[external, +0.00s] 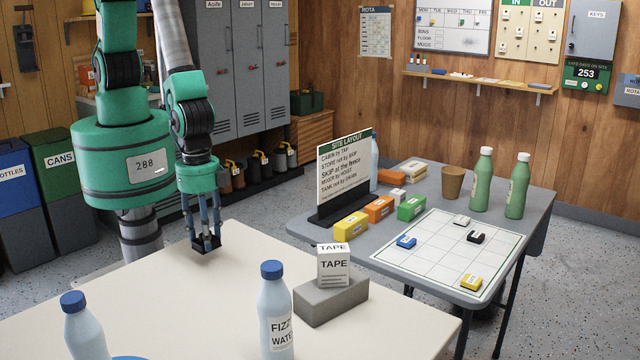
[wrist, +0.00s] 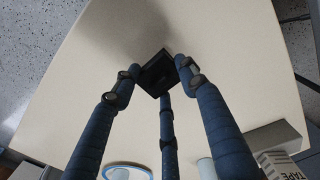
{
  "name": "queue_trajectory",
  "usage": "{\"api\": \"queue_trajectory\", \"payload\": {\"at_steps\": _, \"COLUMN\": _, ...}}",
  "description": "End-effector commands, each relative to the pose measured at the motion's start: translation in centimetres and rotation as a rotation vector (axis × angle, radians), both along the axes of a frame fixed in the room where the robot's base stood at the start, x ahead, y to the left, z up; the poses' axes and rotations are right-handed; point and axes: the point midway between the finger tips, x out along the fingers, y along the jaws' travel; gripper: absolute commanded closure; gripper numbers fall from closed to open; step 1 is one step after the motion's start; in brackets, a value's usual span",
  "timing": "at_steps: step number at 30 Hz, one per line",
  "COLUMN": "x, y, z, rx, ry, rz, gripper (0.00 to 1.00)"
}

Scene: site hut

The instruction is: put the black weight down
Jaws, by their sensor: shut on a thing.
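The black weight (wrist: 158,72) is a small dark block between the fingertips of my gripper (wrist: 160,76) in the wrist view. In the external view my gripper (external: 206,245) points straight down over the far left part of the cream table (external: 170,300). Its blue-grey fingers are closed around the weight, which shows as a dark shape at their tips. The weight is at or just above the table top; I cannot tell whether it touches. Another black piece (external: 477,237) lies on the white grid sheet (external: 440,250) on the grey table.
On the cream table a tape box (external: 333,267) stands on a grey block (external: 331,300). A water bottle (external: 275,315) and another bottle (external: 84,330) stand near the front. A site layout sign (external: 344,175) stands on the grey table. The cream table is clear around my gripper.

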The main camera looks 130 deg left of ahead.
Motion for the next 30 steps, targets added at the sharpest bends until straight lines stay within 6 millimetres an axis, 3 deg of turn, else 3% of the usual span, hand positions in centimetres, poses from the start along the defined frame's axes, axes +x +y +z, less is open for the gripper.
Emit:
{"api": "queue_trajectory", "payload": {"at_steps": 8, "x": 0.0, "y": 0.0, "z": -0.2, "rx": 0.000, "ry": -0.001, "rz": 0.000, "gripper": 0.99}}
{"api": "queue_trajectory", "payload": {"at_steps": 19, "x": 0.1, "y": 0.0, "z": -3.4, "rx": 0.000, "ry": -0.001, "rz": 0.000, "gripper": 0.99}}
{"api": "queue_trajectory", "payload": {"at_steps": 30, "x": 0.0, "y": 0.0, "z": -3.5, "rx": 0.000, "ry": -0.001, "rz": 0.000, "gripper": 0.99}}
